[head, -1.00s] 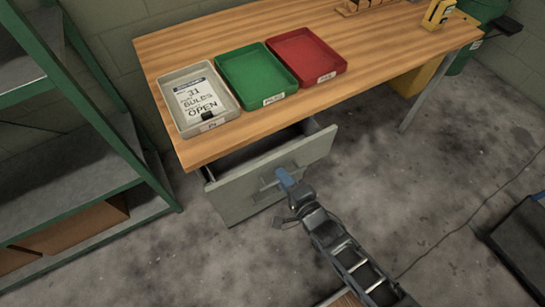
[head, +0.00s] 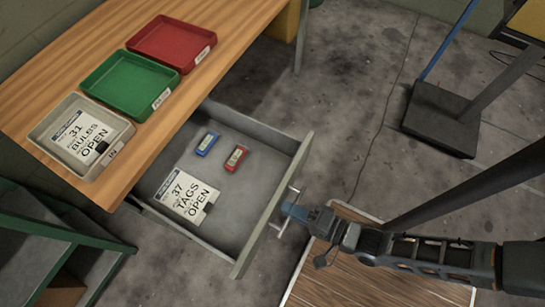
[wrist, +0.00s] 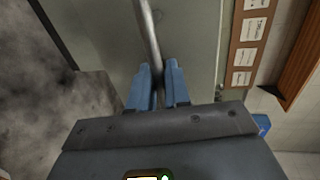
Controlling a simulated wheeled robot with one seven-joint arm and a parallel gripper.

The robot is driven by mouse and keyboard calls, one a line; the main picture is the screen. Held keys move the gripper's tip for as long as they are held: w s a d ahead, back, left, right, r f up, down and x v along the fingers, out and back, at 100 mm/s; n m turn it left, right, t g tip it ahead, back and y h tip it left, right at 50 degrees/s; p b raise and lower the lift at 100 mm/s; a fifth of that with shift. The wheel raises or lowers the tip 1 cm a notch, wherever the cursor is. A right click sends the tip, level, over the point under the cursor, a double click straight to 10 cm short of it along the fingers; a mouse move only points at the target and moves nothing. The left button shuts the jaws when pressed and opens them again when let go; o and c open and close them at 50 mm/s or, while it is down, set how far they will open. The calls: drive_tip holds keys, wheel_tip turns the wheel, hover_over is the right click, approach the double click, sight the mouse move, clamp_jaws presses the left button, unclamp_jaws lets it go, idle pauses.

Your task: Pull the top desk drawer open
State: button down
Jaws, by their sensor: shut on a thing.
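The top desk drawer (head: 228,222) is pulled well out from under the wooden desk (head: 215,50) in the head view, its inside in plain sight. A paper card reading "37 tags open" (head: 185,196), a blue item (head: 207,144) and a red item (head: 236,157) lie in it. My gripper (head: 287,208) is at the drawer front, shut on the metal bar handle (head: 283,218). In the wrist view the blue fingers (wrist: 158,88) close around the handle bar (wrist: 150,35), with the grey drawer front (wrist: 195,45) beyond.
A grey tray (head: 112,158) with a card, a green tray (head: 160,100) and a red tray (head: 205,58) stand on the desk. Green shelving (head: 60,237) is at lower left. A dark-based stand (head: 440,120) is at right. Concrete floor lies clear between desk and stand.

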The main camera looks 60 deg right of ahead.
drive_tip(key=shift+s, duration=1.5)
drive_tip(key=c, duration=1.3)
unclamp_jaws()
drive_tip(key=s+r+b, duration=0.1)
drive_tip(key=s, duration=0.6)
drive_tip(key=shift+s+r, duration=0.25)
drive_tip(key=shift+s, duration=0.1)
